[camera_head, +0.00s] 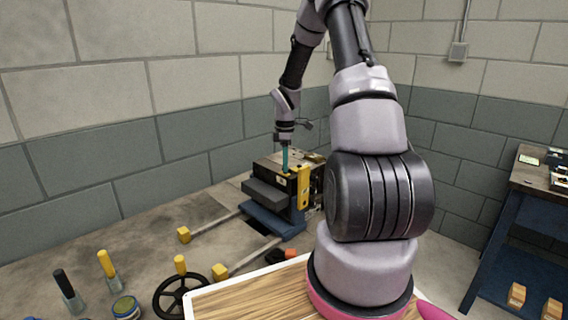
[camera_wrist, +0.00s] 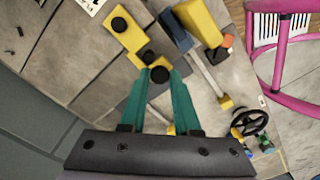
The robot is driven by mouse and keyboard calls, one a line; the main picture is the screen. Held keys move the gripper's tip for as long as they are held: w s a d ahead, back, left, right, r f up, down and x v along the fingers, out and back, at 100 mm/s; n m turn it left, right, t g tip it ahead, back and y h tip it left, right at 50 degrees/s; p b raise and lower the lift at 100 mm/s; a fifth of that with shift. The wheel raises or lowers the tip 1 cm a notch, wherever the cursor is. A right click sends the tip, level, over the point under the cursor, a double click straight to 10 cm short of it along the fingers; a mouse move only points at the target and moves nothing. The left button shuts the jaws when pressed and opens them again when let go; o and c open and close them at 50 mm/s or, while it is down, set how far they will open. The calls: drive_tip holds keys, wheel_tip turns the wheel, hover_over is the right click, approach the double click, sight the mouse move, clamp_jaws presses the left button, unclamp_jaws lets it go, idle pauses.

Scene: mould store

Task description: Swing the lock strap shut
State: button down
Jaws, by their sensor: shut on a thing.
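My gripper (camera_head: 286,170), with teal fingers, points down over the block's top. In the wrist view my gripper (camera_wrist: 160,80) is shut on a dark round knob (camera_wrist: 160,74) near the yellow piece's end. My arm hides the block's right side.
A black handwheel (camera_head: 178,296), upright handles (camera_head: 108,265) and a jar (camera_head: 126,307) stand in front. An orange item (camera_head: 291,254) lies near the base. A blue bench (camera_head: 520,195) stands right.

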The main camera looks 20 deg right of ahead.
idle(0.4)
drive_tip(key=c, duration=0.6)
unclamp_jaws()
drive_tip(key=shift+c, duration=0.2)
drive_tip(key=shift+s, duration=0.1)
wheel_tip(320, 180, up, 11)
drive_tip(key=shift+f, duration=0.1)
